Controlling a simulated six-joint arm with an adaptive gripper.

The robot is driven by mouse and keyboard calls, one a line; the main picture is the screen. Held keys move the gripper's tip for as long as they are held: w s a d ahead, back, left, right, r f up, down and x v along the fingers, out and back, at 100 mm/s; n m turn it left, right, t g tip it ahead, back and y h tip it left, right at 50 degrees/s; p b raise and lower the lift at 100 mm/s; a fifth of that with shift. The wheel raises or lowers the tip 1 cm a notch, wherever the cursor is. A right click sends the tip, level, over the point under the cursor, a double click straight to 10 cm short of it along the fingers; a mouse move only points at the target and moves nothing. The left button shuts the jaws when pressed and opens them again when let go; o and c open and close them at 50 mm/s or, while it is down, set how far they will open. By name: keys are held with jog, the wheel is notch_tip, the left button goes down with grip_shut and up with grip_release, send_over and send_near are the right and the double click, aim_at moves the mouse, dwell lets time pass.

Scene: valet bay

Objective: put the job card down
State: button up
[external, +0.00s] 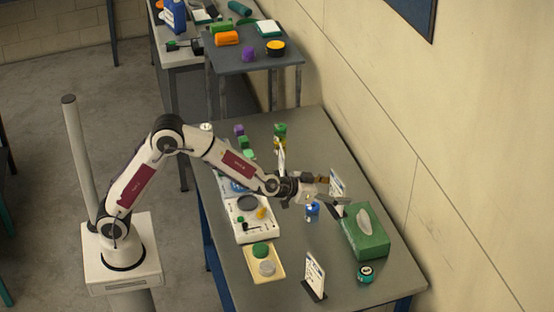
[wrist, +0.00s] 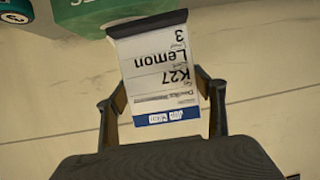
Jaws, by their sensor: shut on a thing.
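A white job card (wrist: 158,72) is between the two fingers of my gripper (wrist: 160,92) in the wrist view. It reads "3", "Lemon" and "K27" upside down, with a blue band at the edge nearest my palm and a dark strip along its far edge. In the external view my gripper (external: 322,186) is shut on the card (external: 337,185) above the right side of the table. A dark base (external: 337,211) shows just below the card; whether it touches the table is hard to tell.
A green tissue box (external: 365,235) stands right beside the card. A small blue item (external: 312,212) is below my gripper. Other upright cards stand at the front (external: 314,273) and behind my arm (external: 282,158). A teal roll (external: 366,274) lies near the front edge. Table (external: 345,275) shows bare patches.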

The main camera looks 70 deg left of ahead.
jog(key=w+d+r+h, duration=0.1)
jog(key=w+r, duration=0.4)
jog(key=w, duration=0.1)
jog(key=shift+w+d+m, duration=0.2)
jog(key=shift+d+m, duration=0.15)
jog(key=shift+m, duration=0.05)
dwell(0.5)
jog(key=shift+f, duration=0.1)
dwell(0.3)
notch_tip(320, 180, down, 6)
dwell(0.7)
jog(key=shift+f, duration=1.85)
jog(key=shift+f, duration=0.15)
